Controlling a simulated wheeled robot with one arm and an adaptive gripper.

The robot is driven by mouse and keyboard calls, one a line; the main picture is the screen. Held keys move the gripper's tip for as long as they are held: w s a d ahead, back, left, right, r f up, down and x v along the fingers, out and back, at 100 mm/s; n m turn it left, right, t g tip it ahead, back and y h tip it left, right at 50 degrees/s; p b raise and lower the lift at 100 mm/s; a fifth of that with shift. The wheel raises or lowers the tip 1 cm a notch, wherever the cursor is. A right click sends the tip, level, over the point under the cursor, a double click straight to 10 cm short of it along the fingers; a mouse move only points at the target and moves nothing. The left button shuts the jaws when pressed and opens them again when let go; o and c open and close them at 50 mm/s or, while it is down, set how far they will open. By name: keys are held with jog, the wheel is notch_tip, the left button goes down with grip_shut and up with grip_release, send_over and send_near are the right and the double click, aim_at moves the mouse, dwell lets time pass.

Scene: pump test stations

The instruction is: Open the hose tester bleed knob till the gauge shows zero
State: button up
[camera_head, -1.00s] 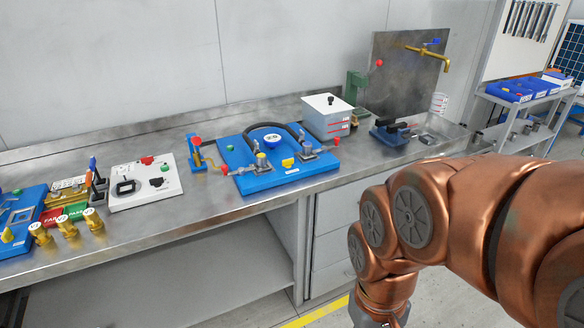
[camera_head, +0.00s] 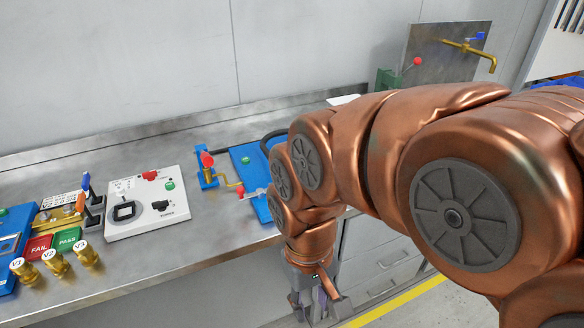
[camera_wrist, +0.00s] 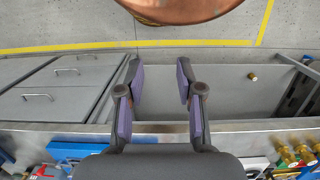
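The hose tester is a blue board (camera_head: 247,160) on the bench, mostly hidden behind my arm in the head view. Its left end shows, with a green button, part of a black hose and a red-handled hand pump (camera_head: 207,165) beside it. A blue edge, likely the same board, shows at the lower left of the wrist view (camera_wrist: 72,151). The gauge and bleed knob are hidden in the head view and not discernible in the wrist view. My gripper (camera_head: 318,304) hangs in front of the bench edge, apart from the board. In the wrist view its purple-padded fingers (camera_wrist: 160,82) are open and empty.
Left on the bench stand a white panel (camera_head: 120,226), FAIL and PASS blocks (camera_head: 54,243) and brass valves (camera_head: 56,262). Drawers (camera_head: 385,272) and an open shelf lie under the bench front. Floor space in front is clear.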

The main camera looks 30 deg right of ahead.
jog(key=w+d+r+m+p, duration=0.1)
jog(key=w+d+r+m, duration=0.2)
jog(key=w, duration=0.7)
jog(key=w+d+r+m+p, duration=0.1)
jog(key=w+d+m, duration=0.35)
jog(key=w, duration=0.55)
jog(key=w+d+f+m, duration=0.1)
jog(key=w+d+m, duration=0.2)
jog(key=w+d, duration=0.2)
jog(key=w+d+f+m+t+p, duration=0.1)
jog(key=w+d+f+m, duration=0.1)
jog(key=w+d+m, duration=0.2)
jog(key=w+d+f+m, duration=0.1)
jog(key=w+d+m, duration=0.2)
jog(key=w+d, duration=0.3)
jog(key=shift+w+d+f+m+t, duration=0.2)
jog(key=shift+w+d+m+t, duration=0.15)
jog(key=shift+d, duration=0.3)
jog(key=shift+d+f+p, duration=0.2)
jog(key=shift+f+p, duration=0.1)
jog(key=shift+f, duration=0.05)
jog(key=shift+f+p, duration=1.15)
jog(key=shift+f, duration=2.5)
grip_shut()
